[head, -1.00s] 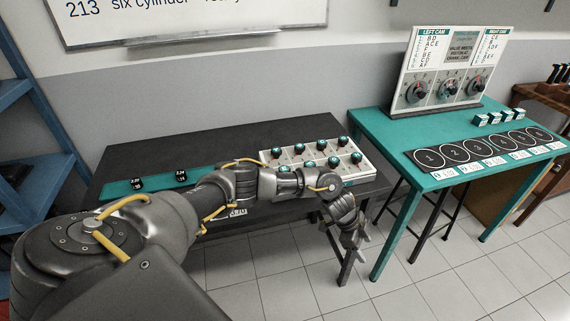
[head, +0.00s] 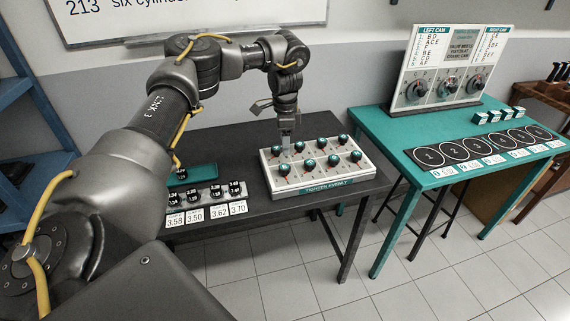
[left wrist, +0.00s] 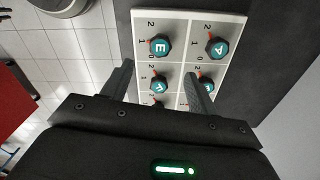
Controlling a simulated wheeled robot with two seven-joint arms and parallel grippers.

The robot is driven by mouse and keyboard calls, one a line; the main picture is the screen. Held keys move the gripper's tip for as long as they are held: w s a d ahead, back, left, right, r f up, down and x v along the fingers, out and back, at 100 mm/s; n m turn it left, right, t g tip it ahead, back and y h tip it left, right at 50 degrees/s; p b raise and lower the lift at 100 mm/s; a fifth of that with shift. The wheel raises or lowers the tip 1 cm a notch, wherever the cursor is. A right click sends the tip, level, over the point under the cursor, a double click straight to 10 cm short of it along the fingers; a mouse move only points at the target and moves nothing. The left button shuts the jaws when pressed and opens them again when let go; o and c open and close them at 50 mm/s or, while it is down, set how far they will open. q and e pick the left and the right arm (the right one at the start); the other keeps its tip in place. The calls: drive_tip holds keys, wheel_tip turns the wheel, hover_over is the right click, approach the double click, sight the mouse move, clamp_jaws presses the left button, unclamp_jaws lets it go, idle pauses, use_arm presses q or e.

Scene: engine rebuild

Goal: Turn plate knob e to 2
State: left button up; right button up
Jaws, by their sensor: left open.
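The light plate (head: 329,181) with two rows of round teal-capped knobs lies on the dark table. My left gripper (head: 286,148) is open, pointing down above the plate's left end. In the left wrist view its fingers (left wrist: 160,88) straddle the line of knob F (left wrist: 160,79), with E ahead of them, outside the jaws. The right gripper is out of view.
Small black pieces (head: 216,191) stand on a numbered rack left of the plate, by a teal mat (head: 203,172). A teal table (head: 389,142) at right bears a dial board (head: 447,66) and a mat of numbered circles (head: 484,149).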

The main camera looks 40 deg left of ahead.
sight(285, 166)
use_arm(q)
wheel_tip(285, 166, down, 10)
drive_tip(key=shift+r+p, duration=0.15)
drive_tip(key=shift+p, duration=0.3)
drive_tip(key=c, duration=1)
